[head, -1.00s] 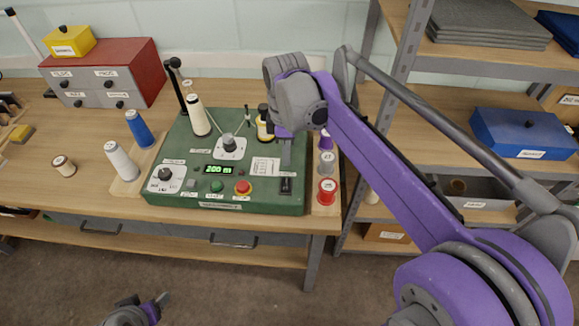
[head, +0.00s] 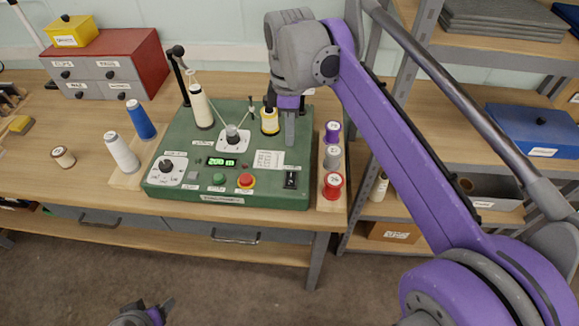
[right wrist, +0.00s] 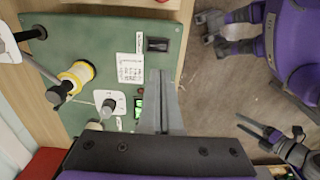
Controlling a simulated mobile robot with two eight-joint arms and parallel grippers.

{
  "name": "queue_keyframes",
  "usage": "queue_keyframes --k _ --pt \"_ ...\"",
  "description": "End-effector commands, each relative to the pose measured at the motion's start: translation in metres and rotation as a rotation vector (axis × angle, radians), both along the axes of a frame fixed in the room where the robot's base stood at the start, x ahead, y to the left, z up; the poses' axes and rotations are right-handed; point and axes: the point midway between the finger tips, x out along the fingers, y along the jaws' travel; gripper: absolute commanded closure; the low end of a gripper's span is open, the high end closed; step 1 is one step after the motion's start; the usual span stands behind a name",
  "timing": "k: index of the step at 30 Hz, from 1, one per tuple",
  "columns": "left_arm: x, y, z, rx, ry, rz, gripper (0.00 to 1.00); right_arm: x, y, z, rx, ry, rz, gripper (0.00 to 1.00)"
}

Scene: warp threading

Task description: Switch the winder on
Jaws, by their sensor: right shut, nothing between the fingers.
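The winder (head: 225,170) is a green box on the wooden table. Its display (head: 221,161) is lit green and seems to read 200 m. A black rocker switch (head: 291,180) sits at its front right corner and also shows in the right wrist view (right wrist: 157,45). I cannot tell which way the rocker is tipped. My right gripper (head: 290,142) is shut and empty, pointing down above the panel, behind and above the switch, apart from it. Its fingers (right wrist: 162,80) show in the right wrist view. My left gripper (head: 160,308) is low at the bottom, away from the table; its fingers look apart.
A red emergency button (head: 245,181), green button (head: 219,179) and dial (head: 166,166) are on the panel. A yellow spool (head: 269,121) stands behind the switch. Red (head: 333,185), grey and purple spools stand right of the winder. Shelves rise at right.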

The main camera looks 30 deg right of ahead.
Motion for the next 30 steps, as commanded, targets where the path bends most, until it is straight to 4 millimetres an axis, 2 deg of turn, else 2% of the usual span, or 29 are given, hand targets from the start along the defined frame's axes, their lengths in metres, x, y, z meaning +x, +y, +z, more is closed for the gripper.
queue_keyframes --k 1,6,12,20,25,30 --pt "-0.006 0.000 -0.020 0.000 0.010 0.000 0.31 -0.002 0.001 -0.009 0.001 0.005 0.000 1.00" --pt "-0.009 0.000 -0.037 0.000 0.017 0.000 0.31 -0.004 0.003 -0.003 0.002 -0.001 0.000 1.00" --pt "-0.009 0.000 -0.036 0.000 0.017 0.000 0.31 -0.004 0.004 0.002 0.002 -0.003 0.000 1.00" --pt "-0.009 0.000 -0.037 0.000 0.017 0.000 0.31 -0.004 0.003 -0.001 0.002 -0.003 0.000 1.00" --pt "-0.010 0.000 -0.040 0.000 0.018 0.000 0.31 -0.004 0.004 -0.023 0.002 -0.002 0.000 1.00" --pt "-0.011 0.000 -0.045 0.000 0.020 0.000 0.31 -0.004 0.004 -0.059 0.002 -0.002 0.000 1.00"
